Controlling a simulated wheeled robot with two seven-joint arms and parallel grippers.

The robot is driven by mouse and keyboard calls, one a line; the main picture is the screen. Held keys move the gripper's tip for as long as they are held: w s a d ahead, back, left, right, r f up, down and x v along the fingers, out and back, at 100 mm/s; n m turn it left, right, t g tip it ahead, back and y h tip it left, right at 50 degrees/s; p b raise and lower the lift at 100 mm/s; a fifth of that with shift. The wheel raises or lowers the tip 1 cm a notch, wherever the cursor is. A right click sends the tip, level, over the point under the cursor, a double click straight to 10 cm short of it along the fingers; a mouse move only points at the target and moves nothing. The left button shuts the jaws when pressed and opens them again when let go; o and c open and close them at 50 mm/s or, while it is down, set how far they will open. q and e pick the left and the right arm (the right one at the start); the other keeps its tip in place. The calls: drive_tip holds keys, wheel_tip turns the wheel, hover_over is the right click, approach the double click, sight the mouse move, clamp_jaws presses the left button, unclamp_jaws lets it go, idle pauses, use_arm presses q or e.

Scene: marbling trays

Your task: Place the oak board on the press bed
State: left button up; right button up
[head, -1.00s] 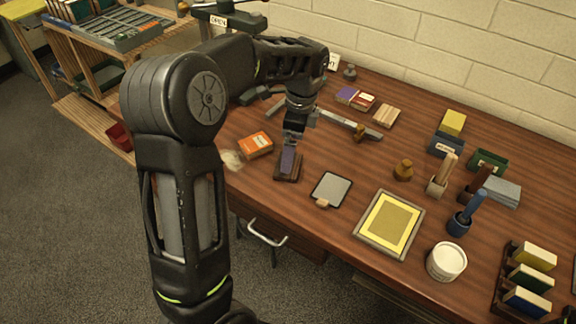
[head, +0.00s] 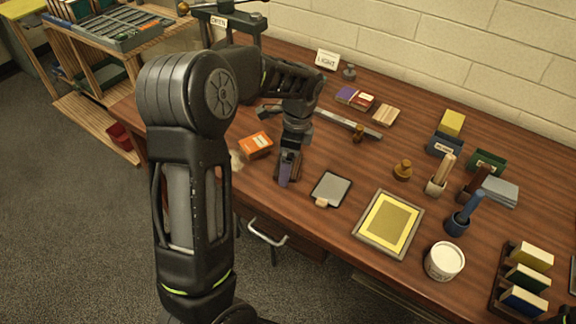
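A pale striped wooden piece (head: 385,115), which looks like the oak board, lies flat at the back middle of the table. The dark press frame (head: 228,18) stands at the back left; its bed is mostly hidden behind my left arm. My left gripper (head: 288,158) points down near the table's front left, well apart from the wooden piece. It appears shut on a narrow purple block (head: 285,172), over or beside a small dark brown base (head: 294,173); I cannot tell if they touch.
An orange box (head: 256,145) stands left of the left gripper. A metal bar (head: 345,124) lies behind it. A small grey-topped board (head: 331,188) and a yellow framed tray (head: 388,224) lie to the right. Pots and racks crowd the table's right side.

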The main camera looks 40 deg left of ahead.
use_arm(q)
drive_tip(key=shift+c, duration=0.4)
drive_tip(key=c, duration=1.3)
wheel_tip(320, 180, up, 10)
drive_tip(key=shift+r+b, duration=0.1)
drive_tip(key=shift+b, duration=0.3)
